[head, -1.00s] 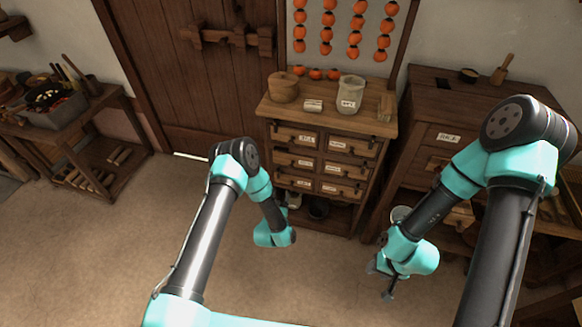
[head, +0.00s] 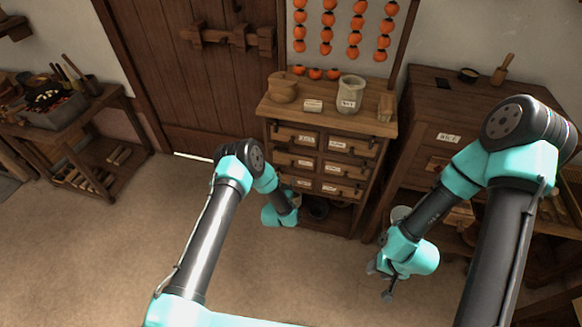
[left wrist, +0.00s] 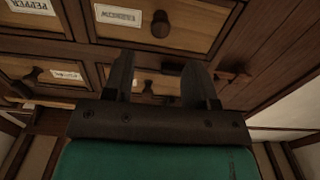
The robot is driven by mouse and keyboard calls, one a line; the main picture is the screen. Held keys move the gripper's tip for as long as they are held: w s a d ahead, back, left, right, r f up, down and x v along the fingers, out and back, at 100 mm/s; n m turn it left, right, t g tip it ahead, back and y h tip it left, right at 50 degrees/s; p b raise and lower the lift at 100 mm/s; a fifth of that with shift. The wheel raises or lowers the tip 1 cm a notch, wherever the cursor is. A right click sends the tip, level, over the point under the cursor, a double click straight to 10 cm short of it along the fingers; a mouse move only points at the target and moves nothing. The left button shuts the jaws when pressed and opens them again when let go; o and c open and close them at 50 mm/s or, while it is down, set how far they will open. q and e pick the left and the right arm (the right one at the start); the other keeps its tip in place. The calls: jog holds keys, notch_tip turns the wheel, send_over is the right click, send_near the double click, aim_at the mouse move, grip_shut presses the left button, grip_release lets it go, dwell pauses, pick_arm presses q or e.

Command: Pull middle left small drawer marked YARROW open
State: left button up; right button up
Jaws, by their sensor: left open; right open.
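The small wooden drawer chest (head: 385,128) stands against the wall, with two columns of labelled drawers. The middle left drawer (head: 285,158) looks shut; its label is too small to read. My left gripper works low at the chest's left front; its jaws are hard to see in the head view. In the left wrist view my left gripper (left wrist: 160,75) is open and empty, with drawer fronts beyond the fingers. Labels there are upside down; one drawer reads PEPPER (left wrist: 35,6). A drawer with a round knob (left wrist: 160,24) is beside it. My right gripper (head: 382,282) is open, low and away from the chest.
A jar (head: 350,95), a wooden bowl (head: 283,89) and a small block stand on the chest top. A larger cabinet (head: 425,105) is close on the right. A workbench (head: 105,118) stands at the left. The floor in front is clear.

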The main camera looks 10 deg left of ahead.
aim_at(290, 168)
pick_arm(q)
jog(key=w, duration=0.6)
jog(key=w+d, duration=0.1)
jog(key=w, duration=0.2)
jog(key=shift+d, duration=0.1)
grip_shut()
dwell(0.4)
